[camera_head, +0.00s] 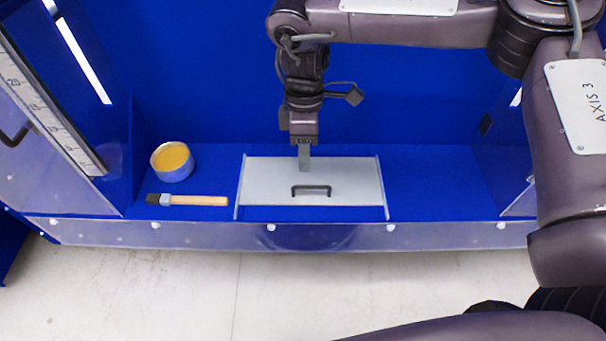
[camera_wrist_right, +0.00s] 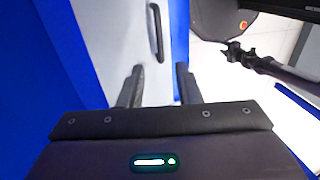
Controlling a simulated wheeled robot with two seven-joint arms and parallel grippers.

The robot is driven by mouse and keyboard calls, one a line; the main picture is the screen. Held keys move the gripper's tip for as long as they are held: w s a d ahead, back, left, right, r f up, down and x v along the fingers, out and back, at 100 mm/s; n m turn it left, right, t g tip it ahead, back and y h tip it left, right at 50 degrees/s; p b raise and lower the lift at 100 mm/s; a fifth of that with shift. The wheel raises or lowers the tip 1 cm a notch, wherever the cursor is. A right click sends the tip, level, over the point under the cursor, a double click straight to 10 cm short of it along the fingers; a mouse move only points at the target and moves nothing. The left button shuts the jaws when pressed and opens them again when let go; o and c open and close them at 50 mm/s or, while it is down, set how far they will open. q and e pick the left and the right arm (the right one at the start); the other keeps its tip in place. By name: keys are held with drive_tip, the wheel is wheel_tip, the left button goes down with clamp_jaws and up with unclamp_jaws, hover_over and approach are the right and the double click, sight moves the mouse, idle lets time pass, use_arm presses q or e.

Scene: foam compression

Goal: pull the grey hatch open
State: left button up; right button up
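The grey hatch (camera_head: 270,180) is a flat light panel between two thin side rails on the blue ledge, and it looks closed. Its dark bar handle (camera_head: 311,189) sits near the front edge. My right gripper (camera_head: 304,166) points down over the rear part of the hatch, behind the handle and apart from it. In the right wrist view its two fingers (camera_wrist_right: 160,85) are spread with nothing between them. The hatch (camera_wrist_right: 115,40) and handle (camera_wrist_right: 155,32) show there beyond the fingertips. Whether a fingertip touches the panel is unclear. My left gripper is not in view.
A tin with yellow contents (camera_head: 172,161) and a brush with a wooden handle (camera_head: 190,200) are on the ledge left of the hatch. A blue wall (camera_head: 200,80) rises behind. The ledge right of the hatch (camera_head: 440,180) is bare. A clear front lip (camera_head: 330,236) runs along the edge.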

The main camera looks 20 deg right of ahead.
hover_over(303, 193)
wheel_tip(303, 193, down, 6)
drive_tip(key=shift+f+p, duration=0.25)
drive_tip(key=shift+p, duration=0.05)
clamp_jaws()
